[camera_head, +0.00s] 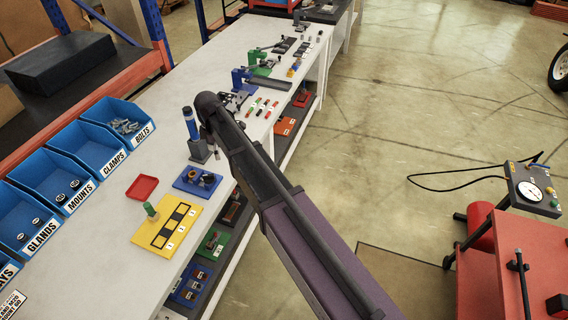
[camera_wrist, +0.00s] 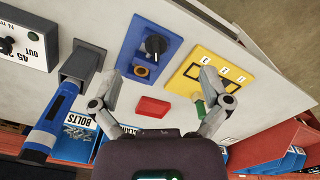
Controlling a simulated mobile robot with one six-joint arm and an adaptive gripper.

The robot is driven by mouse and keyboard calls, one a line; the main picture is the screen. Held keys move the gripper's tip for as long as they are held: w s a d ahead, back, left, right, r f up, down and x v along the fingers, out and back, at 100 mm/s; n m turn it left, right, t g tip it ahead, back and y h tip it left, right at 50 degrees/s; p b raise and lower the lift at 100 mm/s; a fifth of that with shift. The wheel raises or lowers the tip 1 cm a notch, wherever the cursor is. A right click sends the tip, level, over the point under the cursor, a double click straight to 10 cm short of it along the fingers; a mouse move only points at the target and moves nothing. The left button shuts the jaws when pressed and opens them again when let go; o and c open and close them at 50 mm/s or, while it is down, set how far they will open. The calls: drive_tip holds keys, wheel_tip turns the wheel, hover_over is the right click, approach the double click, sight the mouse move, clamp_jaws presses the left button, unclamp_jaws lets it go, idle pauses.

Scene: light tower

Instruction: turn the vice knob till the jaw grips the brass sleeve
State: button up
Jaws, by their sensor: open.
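The vice is a blue plate (camera_wrist: 137,38) on the white bench, and it also shows in the head view (camera_head: 184,183). A black knob (camera_wrist: 156,44) with a pale pointer line stands on it. The brass sleeve (camera_wrist: 141,71) is a small ring-like piece beside the knob; whether a jaw touches it is too small to tell. My gripper (camera_wrist: 168,90) is open and empty in the wrist view, its two fingers spread wide, apart from the knob, which lies beyond the fingertips. In the head view my arm reaches over the bench and mostly hides the gripper.
A yellow numbered plate (camera_head: 175,229) with a green peg (camera_head: 151,210) and a red tray (camera_head: 142,188) lie near the vice. A blue-handled tool (camera_head: 190,124) stands in a grey holder (camera_wrist: 82,61). Blue bins (camera_head: 90,147) line the bench's back. Other fixtures stand farther along.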

drive_tip(key=s+d+m, duration=0.3)
drive_tip(key=d+m, duration=0.2)
drive_tip(key=d, duration=0.6)
drive_tip(key=s+d+f+m+b, duration=0.1)
drive_tip(key=d+m, duration=0.4)
drive_tip(key=d, duration=0.6)
drive_tip(key=shift+s+f+b, duration=0.3)
drive_tip(key=shift+s, duration=0.6)
drive_tip(key=shift+d, duration=0.1)
drive_tip(key=s+d+m, duration=0.9)
drive_tip(key=s+d, duration=0.1)
drive_tip(key=d, duration=0.5)
drive_tip(key=shift+s+d+m, duration=0.15)
drive_tip(key=shift+s+m, duration=0.15)
drive_tip(key=shift+s, duration=0.1)
